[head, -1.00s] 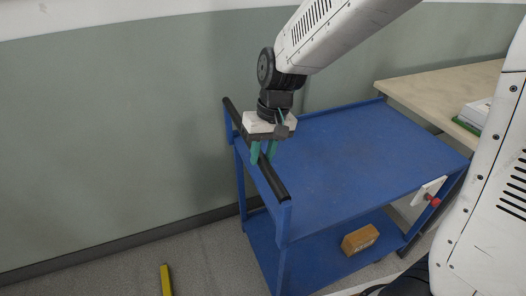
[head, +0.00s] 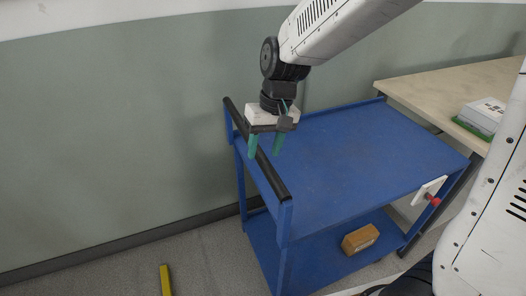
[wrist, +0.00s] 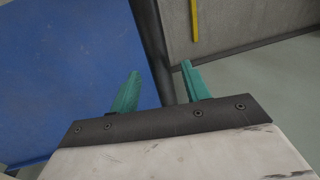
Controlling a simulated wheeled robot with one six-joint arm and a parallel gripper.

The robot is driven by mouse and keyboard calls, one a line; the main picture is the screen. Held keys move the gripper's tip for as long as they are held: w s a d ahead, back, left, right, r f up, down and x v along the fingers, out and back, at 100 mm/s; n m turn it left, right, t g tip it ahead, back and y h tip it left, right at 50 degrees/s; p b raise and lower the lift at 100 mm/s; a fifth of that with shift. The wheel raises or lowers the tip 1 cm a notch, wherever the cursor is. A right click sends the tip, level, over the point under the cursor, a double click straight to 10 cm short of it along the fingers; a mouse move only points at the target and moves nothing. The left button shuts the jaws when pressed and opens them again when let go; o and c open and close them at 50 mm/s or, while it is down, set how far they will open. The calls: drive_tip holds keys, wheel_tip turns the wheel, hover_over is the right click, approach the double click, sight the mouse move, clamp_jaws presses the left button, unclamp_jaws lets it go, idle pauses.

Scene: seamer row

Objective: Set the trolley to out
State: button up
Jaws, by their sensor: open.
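The blue trolley (head: 345,160) stands against the wall with a bare top shelf. Its black push handle (head: 262,160) runs along its left end. My gripper (head: 265,155) points down at the handle with its two teal fingers apart. In the wrist view the black handle bar (wrist: 155,45) passes between the open fingers (wrist: 160,90), one finger over the blue top and one over the floor side. I cannot tell whether either finger touches the bar. A white plate with a red knob (head: 433,200) is on the trolley's right side.
A brown box (head: 360,240) lies on the trolley's lower shelf. A wooden table (head: 440,90) with a white and green stack (head: 484,114) stands close behind at the right. A yellow strip (head: 165,280) lies on the floor at left. The floor left of the trolley is otherwise clear.

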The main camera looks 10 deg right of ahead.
wheel_tip(320, 180, up, 6)
drive_tip(key=d, duration=0.1)
idle(0.4)
drive_tip(key=s+d+r+m+t+h, duration=0.1)
drive_tip(key=s+d+r, duration=0.1)
drive_tip(key=s+d, duration=0.5)
drive_tip(key=s+d+r+m+h, duration=0.1)
drive_tip(key=s+d, duration=0.5)
drive_tip(key=s, duration=0.8)
drive_tip(key=shift+s+d+r+t, duration=0.25)
drive_tip(key=shift+d+r+t, duration=0.15)
drive_tip(key=shift+r, duration=0.1)
